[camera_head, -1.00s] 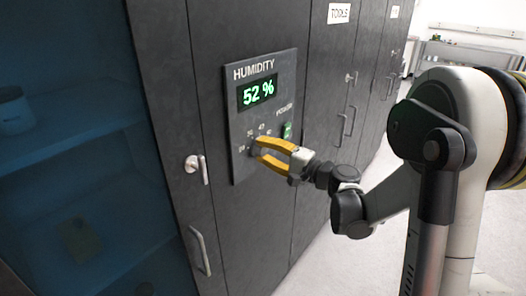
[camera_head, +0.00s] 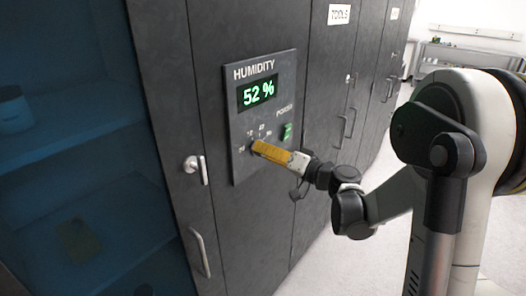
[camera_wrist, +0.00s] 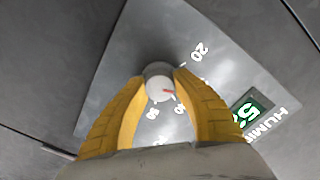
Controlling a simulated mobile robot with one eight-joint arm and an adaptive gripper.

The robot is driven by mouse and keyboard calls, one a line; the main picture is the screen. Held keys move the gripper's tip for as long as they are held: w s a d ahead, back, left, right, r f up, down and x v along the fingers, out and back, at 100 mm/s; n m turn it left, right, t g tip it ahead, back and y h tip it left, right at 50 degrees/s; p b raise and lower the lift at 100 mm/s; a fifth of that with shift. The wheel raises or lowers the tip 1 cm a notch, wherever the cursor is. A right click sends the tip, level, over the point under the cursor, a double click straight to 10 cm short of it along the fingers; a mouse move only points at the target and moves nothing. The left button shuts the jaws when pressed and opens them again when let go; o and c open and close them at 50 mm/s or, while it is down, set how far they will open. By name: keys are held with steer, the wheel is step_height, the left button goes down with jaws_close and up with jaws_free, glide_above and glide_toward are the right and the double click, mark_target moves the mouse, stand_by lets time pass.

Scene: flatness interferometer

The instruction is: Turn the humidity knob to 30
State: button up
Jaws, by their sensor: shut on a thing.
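The humidity panel (camera_head: 240,165) is on a dark cabinet front, and its display (camera_head: 257,92) reads 52 % in green. The small round knob (camera_wrist: 158,88) is pale-faced with a red pointer mark toward its right side in the wrist view. Number labels surround it; a "20" (camera_wrist: 200,51) is readable, and others are partly hidden or blurred. My gripper (camera_wrist: 159,76) has its yellow fingers on both sides of the knob, shut on it. In the head view, my gripper (camera_head: 256,147) is seen edge-on at the panel and hides the knob.
A green switch (camera_head: 287,132) sits right of the knob under a power label. A cabinet handle (camera_head: 199,250) and a latch (camera_head: 196,168) lie to the left. A glass-fronted shelf (camera_head: 70,130) is at far left. Open floor lies at right.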

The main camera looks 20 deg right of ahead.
steer(key=shift+w+r, duration=0.1)
steer(key=shift+r, duration=0.05)
stand_by(0.3)
steer(key=o, duration=1.2)
steer(key=shift+o, duration=0.2)
steer(key=shift+w+a, duration=0.1)
steer(key=v, duration=1.2)
